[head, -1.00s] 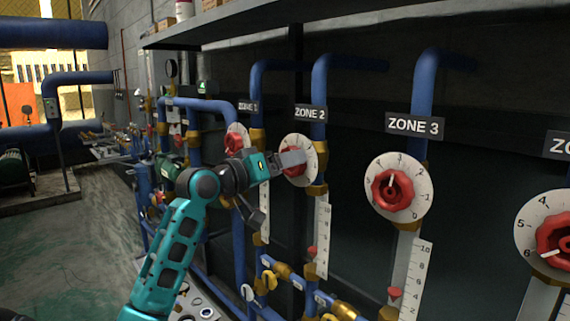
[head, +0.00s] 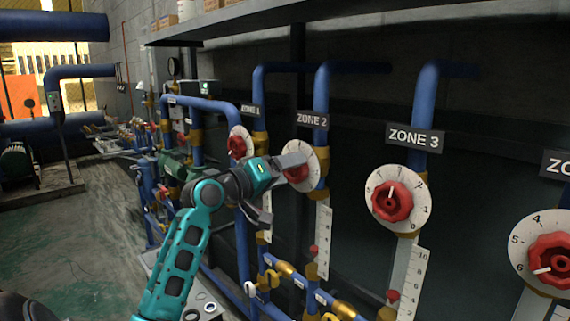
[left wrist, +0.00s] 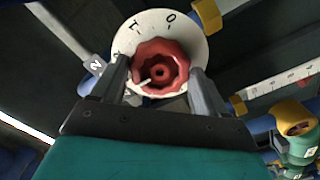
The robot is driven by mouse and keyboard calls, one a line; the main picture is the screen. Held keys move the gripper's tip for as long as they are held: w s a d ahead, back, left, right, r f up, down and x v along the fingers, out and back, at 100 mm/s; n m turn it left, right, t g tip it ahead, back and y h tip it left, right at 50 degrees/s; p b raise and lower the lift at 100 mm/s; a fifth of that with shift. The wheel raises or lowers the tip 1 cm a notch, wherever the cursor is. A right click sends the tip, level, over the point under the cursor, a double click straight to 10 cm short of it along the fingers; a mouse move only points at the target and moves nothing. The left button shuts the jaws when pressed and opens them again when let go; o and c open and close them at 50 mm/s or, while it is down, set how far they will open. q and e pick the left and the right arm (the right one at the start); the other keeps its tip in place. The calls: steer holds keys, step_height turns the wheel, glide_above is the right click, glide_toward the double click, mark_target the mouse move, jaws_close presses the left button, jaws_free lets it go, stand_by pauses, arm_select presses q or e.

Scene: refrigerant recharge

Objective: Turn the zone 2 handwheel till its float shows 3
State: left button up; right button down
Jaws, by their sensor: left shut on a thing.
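The zone 2 handwheel (head: 298,174) is red and sits on a white numbered dial (head: 321,170) under the ZONE 2 sign (head: 311,120). In the left wrist view the handwheel (left wrist: 160,68) lies between the two fingers, its white pointer mark toward the lower left. My left gripper (head: 291,164) is shut on the handwheel, and a finger hides part of it in the head view. The zone 2 float (head: 313,250) is red and stands in the lower half of its white scale (head: 324,228); its figures are too small to read surely. My right gripper is out of view.
The zone 3 handwheel (head: 391,201) and its scale (head: 411,280) stand to the right, with another red handwheel (head: 552,262) nearer. The zone 1 handwheel (head: 237,146) is just left. Blue pipes (head: 322,85) run close around, and a shelf (head: 230,24) hangs above.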

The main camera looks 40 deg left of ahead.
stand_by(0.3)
arm_select(q)
steer(key=n, duration=0.3)
steer(key=shift+n, duration=0.4)
steer(key=n, duration=0.3)
steer(key=shift+n, duration=1.2)
steer(key=o, duration=0.7)
steer(key=shift+n, duration=0.4)
steer(key=o, duration=0.3)
steer(key=shift+o, duration=0.2)
